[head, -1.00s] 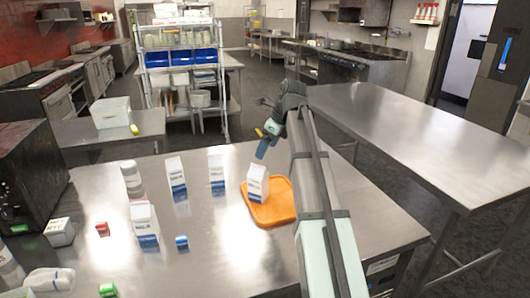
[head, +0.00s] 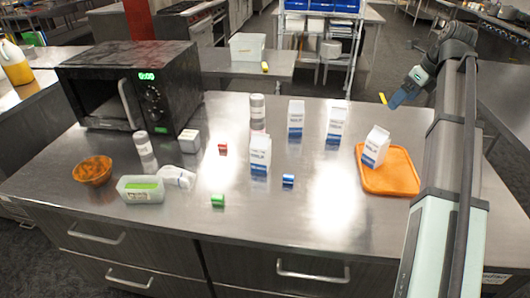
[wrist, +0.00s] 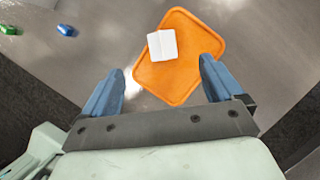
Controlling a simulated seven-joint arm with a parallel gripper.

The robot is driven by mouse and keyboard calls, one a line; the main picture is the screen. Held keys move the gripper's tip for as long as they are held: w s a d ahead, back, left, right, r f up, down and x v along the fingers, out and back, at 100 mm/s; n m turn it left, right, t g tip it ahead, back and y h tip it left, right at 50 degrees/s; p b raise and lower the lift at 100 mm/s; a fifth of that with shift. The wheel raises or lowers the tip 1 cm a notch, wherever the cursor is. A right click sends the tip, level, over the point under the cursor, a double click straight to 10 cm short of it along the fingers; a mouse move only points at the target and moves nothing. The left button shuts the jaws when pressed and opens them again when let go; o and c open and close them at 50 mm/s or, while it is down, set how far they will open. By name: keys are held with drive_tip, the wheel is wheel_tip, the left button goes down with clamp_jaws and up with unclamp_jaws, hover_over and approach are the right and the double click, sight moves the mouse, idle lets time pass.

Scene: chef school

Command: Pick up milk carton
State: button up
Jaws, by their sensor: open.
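Several white and blue milk cartons stand on the steel table. One milk carton (head: 376,146) stands on the orange tray (head: 402,184) at the right; in the wrist view its white top (wrist: 162,45) shows on the tray (wrist: 182,82). Three more stand on bare steel: a front carton (head: 260,155), one behind it (head: 296,118) and one to the right of that (head: 337,122). My gripper (head: 396,98) is above and behind the tray. In the wrist view my gripper (wrist: 162,75) has its blue fingers wide apart, with nothing between them.
The front right of the table (head: 330,215) is clear.

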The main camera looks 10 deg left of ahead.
drive_tip(key=s+a+n+g+y, duration=0.1)
drive_tip(key=s+a+n+y, duration=0.3)
drive_tip(key=a+y, duration=0.7)
drive_tip(key=s+a+n+y, duration=0.3)
drive_tip(key=a+n+y, duration=0.1)
drive_tip(key=a, duration=1.3)
approach(269, 150)
drive_tip(key=shift+d+r, duration=0.15)
drive_tip(key=shift+d, duration=0.25)
drive_tip(key=shift+a, duration=0.25)
drive_tip(key=a, duration=0.5)
drive_tip(key=w+a, duration=0.1)
drive_tip(key=a, duration=0.2)
drive_tip(key=shift+w+a, duration=0.2)
drive_tip(key=shift+a, duration=0.65)
drive_tip(key=shift+w+a, duration=0.2)
drive_tip(key=shift+a, duration=0.7)
drive_tip(key=shift+w+a, duration=0.2)
drive_tip(key=shift+a, duration=0.65)
